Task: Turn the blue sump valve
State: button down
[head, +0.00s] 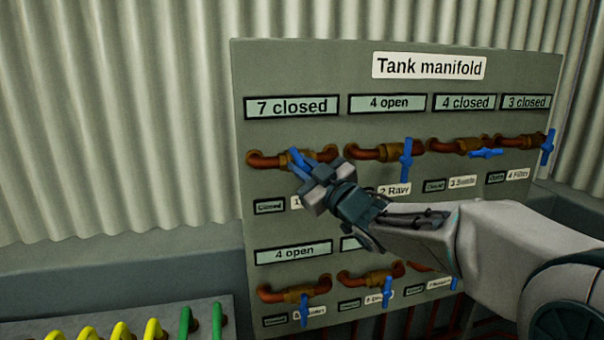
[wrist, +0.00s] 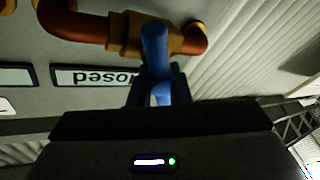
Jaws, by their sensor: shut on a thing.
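My gripper (head: 312,182) is shut on the blue handle (head: 299,160) of the top-left valve on the tank manifold panel (head: 345,232). The handle is tilted. In the wrist view the blue handle (wrist: 155,45) stands up between the fingers (wrist: 157,88), in front of the brass valve body (wrist: 125,32). The display (head: 292,106) above reads "7 closed". This valve's name plate is mostly hidden by my gripper, so I cannot read the name. The third valve's plate (head: 463,182) starts with "3 S"; its blue handle (head: 486,153) lies level.
The second valve's blue handle (head: 405,160) hangs down close to the right. The fourth handle (head: 547,147) is at the right end. Lower valves, including a blue handle (head: 303,308), lie below my arm. Yellow and green handles (head: 152,328) stand at bottom left.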

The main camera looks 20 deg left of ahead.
jog(key=shift+f, duration=0.3)
jog(key=c, duration=1.5)
grip_release()
jog(key=shift+o, duration=0.7)
jog(key=shift+r, duration=0.1)
jog(key=b+v, duration=0.2)
jog(key=v, duration=1.1)
jog(key=shift+s+d+b, duration=0.25)
jog(key=shift+d+b, duration=0.05)
jog(key=s+d, duration=0.4)
jog(key=s, duration=0.2)
jog(key=shift+s, duration=0.4)
